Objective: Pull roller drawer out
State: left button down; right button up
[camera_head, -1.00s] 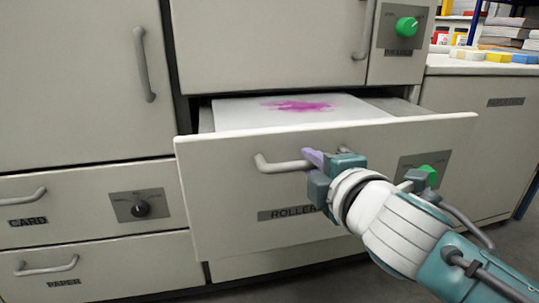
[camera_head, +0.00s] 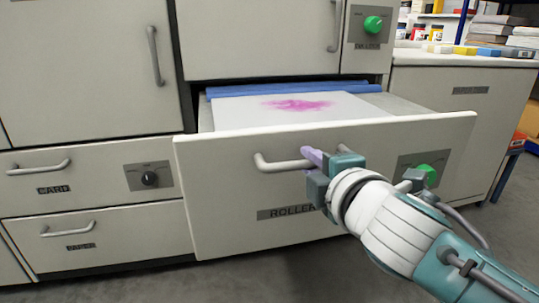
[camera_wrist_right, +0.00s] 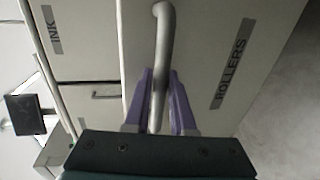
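The roller drawer (camera_head: 230,175) stands partly pulled out of the cabinet, its label reading ROLLERS in the right wrist view (camera_wrist_right: 228,75). Inside it lie a white sheet with a magenta stain (camera_head: 297,104) and a blue roller or bar (camera_head: 290,89) at the back. My right gripper (camera_head: 318,160) is at the right end of the drawer's bar handle (camera_head: 280,165). In the right wrist view its purple fingers (camera_wrist_right: 160,100) stand on both sides of the handle (camera_wrist_right: 163,40), closed around it. My left gripper is not in view.
To the left are a card drawer (camera_head: 80,178) and a paper drawer (camera_head: 110,235), both shut. A green knob (camera_head: 428,174) sits on the roller drawer's front. A counter (camera_head: 455,62) with jars and stacked paper is at the right. Grey floor (camera_head: 320,275) lies free in front.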

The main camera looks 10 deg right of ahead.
jog(key=o, duration=0.4)
jog(key=shift+s, duration=0.15)
jog(key=p+v, duration=0.3)
jog(key=v, duration=0.6)
jog(key=shift+s+p, duration=0.3)
jog(key=shift+s, duration=0.05)
